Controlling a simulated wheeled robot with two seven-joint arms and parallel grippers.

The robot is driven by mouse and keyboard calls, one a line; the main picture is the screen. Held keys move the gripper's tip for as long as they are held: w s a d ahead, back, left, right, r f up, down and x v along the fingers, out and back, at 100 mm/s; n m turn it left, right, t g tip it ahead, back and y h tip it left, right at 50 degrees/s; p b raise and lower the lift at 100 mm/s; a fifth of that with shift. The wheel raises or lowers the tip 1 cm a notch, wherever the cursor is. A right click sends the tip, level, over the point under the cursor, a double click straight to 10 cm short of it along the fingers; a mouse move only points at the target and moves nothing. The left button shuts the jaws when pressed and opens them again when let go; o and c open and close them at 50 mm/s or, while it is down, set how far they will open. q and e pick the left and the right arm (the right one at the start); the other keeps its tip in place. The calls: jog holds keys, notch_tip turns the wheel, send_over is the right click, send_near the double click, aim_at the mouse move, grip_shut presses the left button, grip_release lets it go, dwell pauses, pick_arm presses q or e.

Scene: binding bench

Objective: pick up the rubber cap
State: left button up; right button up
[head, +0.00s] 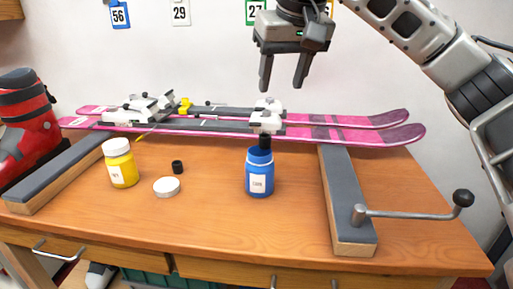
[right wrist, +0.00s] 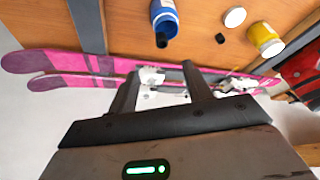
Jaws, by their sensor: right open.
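The rubber cap (head: 177,167) looks like a small black cylinder standing on the wooden bench, between the yellow jar and the blue jar and just behind a white lid. It also shows in the right wrist view as a small dark spot (right wrist: 220,38). My right gripper (head: 284,84) is open and empty, high above the skis at the back of the bench, up and to the right of the cap. Its two fingers point down, and they also show in the right wrist view (right wrist: 160,78). My left gripper is out of view.
A yellow jar (head: 122,169), a white lid (head: 166,187) and a blue jar (head: 260,179) with a black piece at its top stand near the cap. Pink skis (head: 330,132) lie across padded supports (head: 348,215). A red boot (head: 24,120) is at left. The front middle is clear.

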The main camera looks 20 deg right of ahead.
jog(key=b, duration=0.1)
send_near(266, 136)
notch_tip(266, 136, down, 3)
jog(key=shift+w+f, duration=0.25)
jog(key=shift+f, duration=0.25)
jog(key=shift+w+f, duration=0.25)
jog(key=shift+f, duration=0.05)
jog(key=x, duration=0.3)
jog(key=shift+w+f, duration=0.15)
jog(key=shift+w, duration=0.35)
jog(key=shift+w+f, duration=0.15)
jog(key=shift+f, duration=0.2)
grip_shut()
